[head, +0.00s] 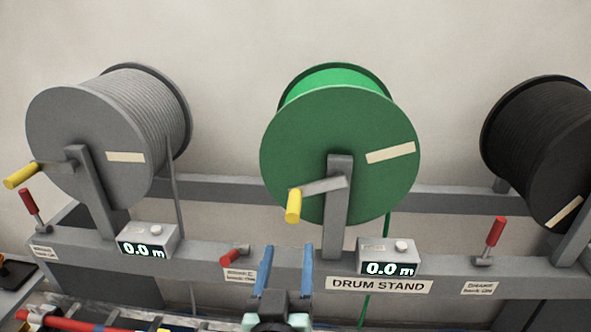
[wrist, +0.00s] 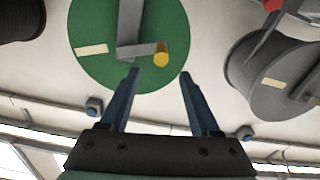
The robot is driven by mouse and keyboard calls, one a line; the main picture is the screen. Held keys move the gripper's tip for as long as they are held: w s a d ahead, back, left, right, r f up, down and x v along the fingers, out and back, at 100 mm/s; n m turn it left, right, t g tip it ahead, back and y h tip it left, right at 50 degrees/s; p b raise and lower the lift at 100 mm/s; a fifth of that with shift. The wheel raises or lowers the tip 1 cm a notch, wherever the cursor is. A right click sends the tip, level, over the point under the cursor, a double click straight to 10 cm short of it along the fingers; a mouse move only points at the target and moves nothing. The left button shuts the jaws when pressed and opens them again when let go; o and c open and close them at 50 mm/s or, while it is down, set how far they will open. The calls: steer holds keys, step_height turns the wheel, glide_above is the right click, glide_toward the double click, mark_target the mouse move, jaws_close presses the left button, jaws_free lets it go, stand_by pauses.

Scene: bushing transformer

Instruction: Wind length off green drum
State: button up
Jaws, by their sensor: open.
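The green drum (head: 330,150) hangs on the stand in the middle of the head view, with a crank ending in a yellow handle (head: 293,206) at its lower left. A green cable runs down behind the stand. The counter (head: 388,258) below it reads 0.0 m. A red brake lever (head: 235,256) lies low to the left of my gripper. My gripper (head: 287,248) is open and empty, in front of the stand and below the yellow handle. In the wrist view the green drum (wrist: 125,40) and yellow handle (wrist: 161,56) appear beyond the open fingers (wrist: 158,80).
A grey drum (head: 85,130) with its own crank and counter (head: 147,240) stands left; a black drum (head: 540,150) stands right. Red levers (head: 30,205) and (head: 495,232) stand upright on the rail (head: 460,262). Tools and a red rod (head: 50,322) lie at the lower left.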

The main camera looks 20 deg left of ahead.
mark_target(295, 206)
steer(key=shift+a+r, duration=0.15)
steer(key=shift+r, duration=0.15)
steer(key=p+x, duration=0.4)
steer(key=x, duration=0.8)
steer(key=shift+w+a+f, duration=0.1)
steer(key=shift+w, duration=0.3)
steer(key=shift+c, duration=0.2)
jaws_close()
stand_by(0.8)
